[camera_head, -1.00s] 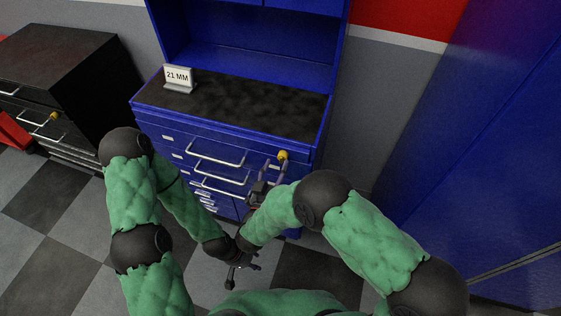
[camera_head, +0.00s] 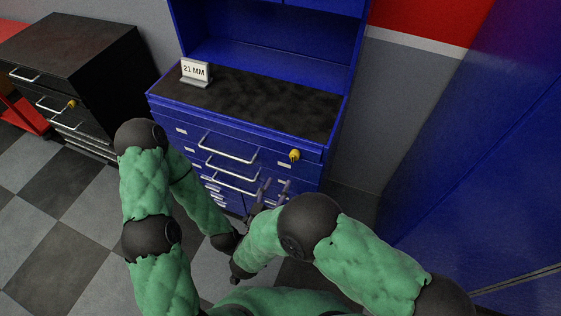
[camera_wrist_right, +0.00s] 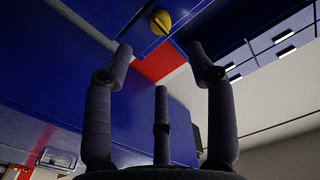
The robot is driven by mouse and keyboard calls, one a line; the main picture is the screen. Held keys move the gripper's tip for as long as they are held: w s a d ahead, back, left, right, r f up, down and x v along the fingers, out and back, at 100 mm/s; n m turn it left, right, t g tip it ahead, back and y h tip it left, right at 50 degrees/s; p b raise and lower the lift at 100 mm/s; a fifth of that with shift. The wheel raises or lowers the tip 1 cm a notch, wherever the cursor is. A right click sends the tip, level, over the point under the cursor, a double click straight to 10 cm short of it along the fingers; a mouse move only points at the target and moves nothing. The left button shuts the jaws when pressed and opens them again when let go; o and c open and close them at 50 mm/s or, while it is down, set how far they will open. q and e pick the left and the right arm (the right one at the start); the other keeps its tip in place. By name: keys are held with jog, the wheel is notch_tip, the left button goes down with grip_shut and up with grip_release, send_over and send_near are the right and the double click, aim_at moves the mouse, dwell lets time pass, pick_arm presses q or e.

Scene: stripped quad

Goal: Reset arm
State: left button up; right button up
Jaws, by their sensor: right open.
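My right gripper (camera_head: 273,186) is in front of the blue cabinet's (camera_head: 330,130) drawers, low and left of the yellow knob (camera_head: 294,155). In the right wrist view, the gripper (camera_wrist_right: 158,60) has its fingers spread with nothing between them. The yellow knob (camera_wrist_right: 160,22) shows beyond the fingertips there, apart from them. My left arm reaches down in front of the cabinet; its wrist end is behind my right forearm, and the left gripper is hidden.
A small "21 MM" sign (camera_head: 195,70) stands on the cabinet's dark worktop (camera_head: 260,100). Metal drawer handles (camera_head: 230,149) stick out in front. A black drawer cabinet (camera_head: 75,50) stands at left, a tall blue surface (camera_head: 470,170) at right. Checkered floor (camera_head: 60,220) is open at lower left.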

jog(key=w+d+f+n+g+y, duration=0.1)
jog(key=w+d+f+g+y, duration=0.2)
jog(key=f, duration=0.6)
jog(key=w+d+f+n+g+y, duration=0.1)
jog(key=d+f+g+y, duration=0.1)
jog(key=d+f+g, duration=0.45)
jog(key=s+d+f+g+y, duration=0.2)
jog(key=s+f+g, duration=0.1)
jog(key=s, duration=0.6)
jog(key=s+d+f+n+g+y, duration=0.1)
jog(key=s+f+g, duration=0.3)
jog(key=s, duration=0.4)
jog(key=shift+s+d+f+y, duration=0.4)
jog(key=shift+d+f+y, duration=0.05)
jog(key=shift+f+y, duration=0.35)
